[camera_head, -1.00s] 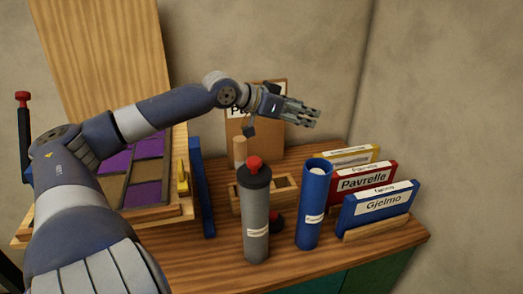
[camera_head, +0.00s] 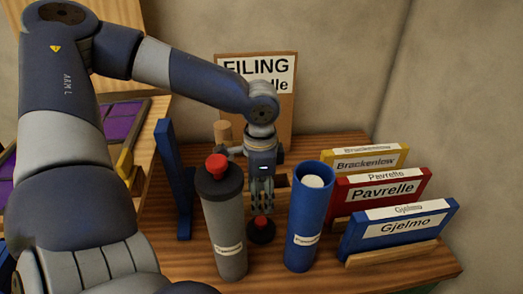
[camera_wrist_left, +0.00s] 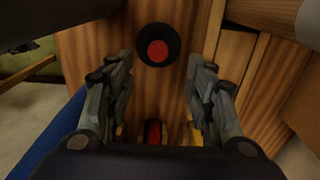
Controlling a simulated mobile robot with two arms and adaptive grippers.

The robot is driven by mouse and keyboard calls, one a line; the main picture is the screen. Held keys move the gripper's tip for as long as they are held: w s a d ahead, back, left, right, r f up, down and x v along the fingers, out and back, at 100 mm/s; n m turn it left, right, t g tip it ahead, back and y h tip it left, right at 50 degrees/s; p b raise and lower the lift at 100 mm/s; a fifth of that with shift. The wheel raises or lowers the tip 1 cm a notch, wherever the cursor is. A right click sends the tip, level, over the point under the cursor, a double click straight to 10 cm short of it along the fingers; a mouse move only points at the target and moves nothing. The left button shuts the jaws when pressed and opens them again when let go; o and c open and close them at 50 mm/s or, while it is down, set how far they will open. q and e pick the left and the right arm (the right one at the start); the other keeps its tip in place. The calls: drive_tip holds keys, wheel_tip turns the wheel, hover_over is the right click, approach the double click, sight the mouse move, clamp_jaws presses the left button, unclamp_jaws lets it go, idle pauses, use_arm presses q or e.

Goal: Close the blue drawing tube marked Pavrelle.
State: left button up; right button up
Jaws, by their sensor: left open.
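The blue drawing tube (camera_head: 311,220) stands upright on the wooden table. Its top is open and a white roll (camera_head: 314,181) shows inside. Its small white label is too small to read surely. A black cap with a red knob (camera_head: 261,230) lies on the table between the blue tube and a grey tube. My left gripper (camera_head: 262,207) points down just above this cap, with open, empty fingers. In the left wrist view the cap (camera_wrist_left: 157,50) shows between and ahead of the two fingers, apart from both. My right gripper is not in view.
The grey tube (camera_head: 226,230), capped in black with a red knob, stands close left of my gripper. Folders marked Brackenlow (camera_head: 370,163), Pavrelle (camera_head: 385,190) and Gjelmo (camera_head: 400,228) stand at the right. A filing board (camera_head: 284,118) stands behind, a blue upright (camera_head: 171,180) at the left.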

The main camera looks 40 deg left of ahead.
use_arm(q)
hover_over(261, 221)
drive_tip(key=shift+a+f, duration=0.2)
drive_tip(key=shift+f, duration=2.35)
drive_tip(key=shift+w+f, duration=0.1)
drive_tip(key=shift+f, duration=0.15)
drive_tip(key=shift+d+f, duration=0.15)
drive_tip(key=shift+f, duration=2.45)
drive_tip(key=c, duration=1)
